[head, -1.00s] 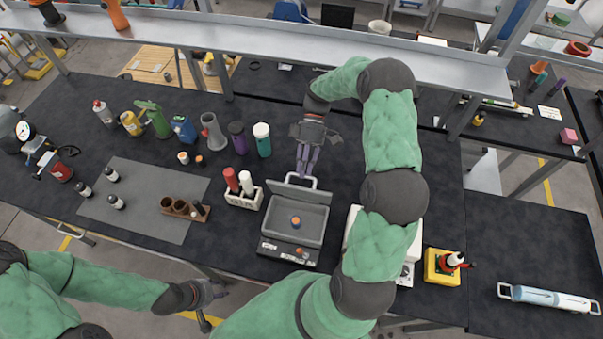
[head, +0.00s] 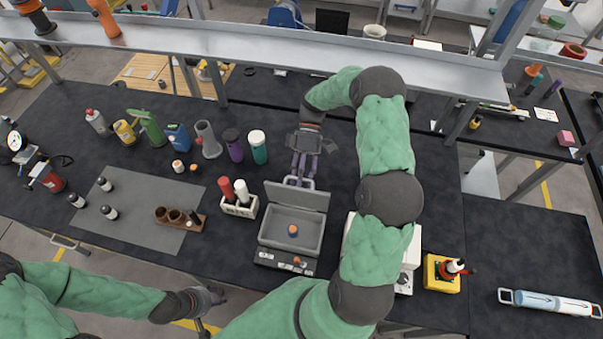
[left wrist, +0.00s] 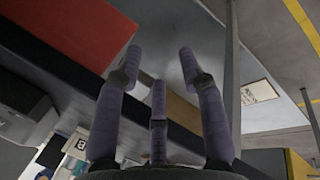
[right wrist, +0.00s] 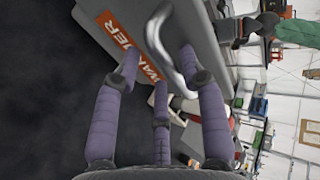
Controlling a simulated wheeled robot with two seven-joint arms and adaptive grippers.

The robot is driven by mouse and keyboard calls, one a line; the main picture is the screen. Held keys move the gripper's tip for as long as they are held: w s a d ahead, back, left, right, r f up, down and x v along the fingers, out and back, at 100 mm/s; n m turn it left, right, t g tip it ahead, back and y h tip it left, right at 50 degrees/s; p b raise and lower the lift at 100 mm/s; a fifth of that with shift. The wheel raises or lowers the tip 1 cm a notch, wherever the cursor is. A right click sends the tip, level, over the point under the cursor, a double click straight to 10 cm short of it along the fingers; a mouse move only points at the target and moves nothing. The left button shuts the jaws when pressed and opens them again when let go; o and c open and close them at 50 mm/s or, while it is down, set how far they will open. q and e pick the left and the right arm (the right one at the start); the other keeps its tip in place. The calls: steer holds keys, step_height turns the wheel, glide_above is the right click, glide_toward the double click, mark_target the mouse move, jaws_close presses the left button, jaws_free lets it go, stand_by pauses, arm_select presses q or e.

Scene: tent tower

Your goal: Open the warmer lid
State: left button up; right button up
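The grey warmer (head: 265,240) stands at the front of the dark bench in the head view. Its lid (head: 312,196) is raised, leaning up at the back edge, and the tray inside is exposed. The lid shows its orange WARMER label in the right wrist view (right wrist: 112,38). Its metal handle (right wrist: 158,38) lies close to my right fingertips. My right gripper (head: 301,178) is behind the lid with its fingers spread; I see no firm grip on the handle. My left gripper (head: 217,297) is off the bench's front edge, open and empty in the left wrist view (left wrist: 158,65).
A small orange-capped item (head: 293,230) sits in the warmer. A bottle holder (head: 238,208) stands left of it; several bottles stand behind. A white device (head: 407,250) is to the right, partly behind my right arm. The metal shelf (head: 250,48) spans the back.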

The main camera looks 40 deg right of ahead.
steer(key=shift+w+d+r, duration=0.1)
steer(key=shift+r, duration=0.15)
step_height(320, 180, up, 10)
stand_by(0.6)
steer(key=shift+f, duration=0.15)
stand_by(0.3)
